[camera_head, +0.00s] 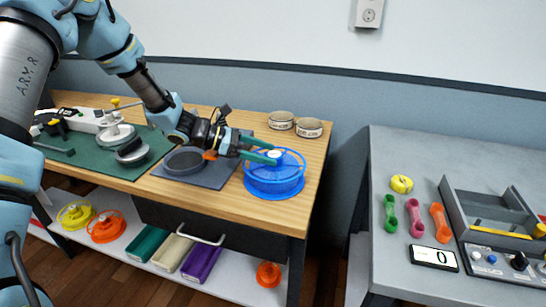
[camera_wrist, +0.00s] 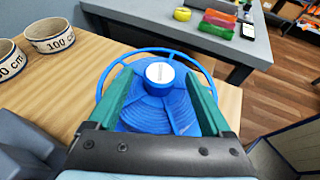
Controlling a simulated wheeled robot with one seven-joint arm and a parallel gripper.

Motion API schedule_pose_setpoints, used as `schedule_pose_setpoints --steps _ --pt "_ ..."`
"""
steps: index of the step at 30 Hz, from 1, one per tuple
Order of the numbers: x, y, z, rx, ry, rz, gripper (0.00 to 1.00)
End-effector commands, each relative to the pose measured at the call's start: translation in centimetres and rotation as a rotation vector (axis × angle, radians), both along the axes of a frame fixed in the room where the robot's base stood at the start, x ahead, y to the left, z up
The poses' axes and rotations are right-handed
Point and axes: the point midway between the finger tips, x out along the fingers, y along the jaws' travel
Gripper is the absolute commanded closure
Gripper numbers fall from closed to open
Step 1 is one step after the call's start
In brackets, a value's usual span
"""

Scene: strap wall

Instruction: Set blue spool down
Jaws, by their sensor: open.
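The blue spool (camera_head: 273,181) stands upright on the right end of the wooden workbench (camera_head: 225,207). It has a round rim and a white cap on top. In the wrist view the spool (camera_wrist: 150,112) fills the middle, with its white cap between my fingers. My gripper (camera_head: 277,157) is at the top of the spool, with its green fingers spread on either side of the hub. In the wrist view my gripper (camera_wrist: 160,95) is open, and the fingers lie over the spool's top. I cannot tell whether they touch it.
A dark round dish (camera_head: 184,161) on a grey mat lies left of the spool. Two tape rolls (camera_head: 309,127) stand behind it. A grey table (camera_head: 405,157) with small tools stands right, across a gap. A lower shelf holds a yellow spool (camera_head: 75,215) and orange spools (camera_head: 107,227).

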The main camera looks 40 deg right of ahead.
Motion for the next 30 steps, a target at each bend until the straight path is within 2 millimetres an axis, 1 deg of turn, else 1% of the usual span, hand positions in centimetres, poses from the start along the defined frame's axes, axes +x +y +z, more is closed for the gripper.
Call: schedule_pose_setpoints --steps 1,6,9,13,18,30 --pt "0.8 0.9 0.2 -0.001 -0.002 0.005 0.17" --pt "2.7 3.7 1.6 -0.002 -0.002 0.004 0.17" --pt "3.6 5.1 2.3 0.000 -0.002 0.004 0.17" --pt "4.5 6.4 3.1 0.000 -0.002 0.003 0.17" --pt "4.9 7.2 3.5 0.000 0.000 -0.001 0.17" --pt "5.0 7.2 3.6 0.001 0.001 -0.001 0.17"
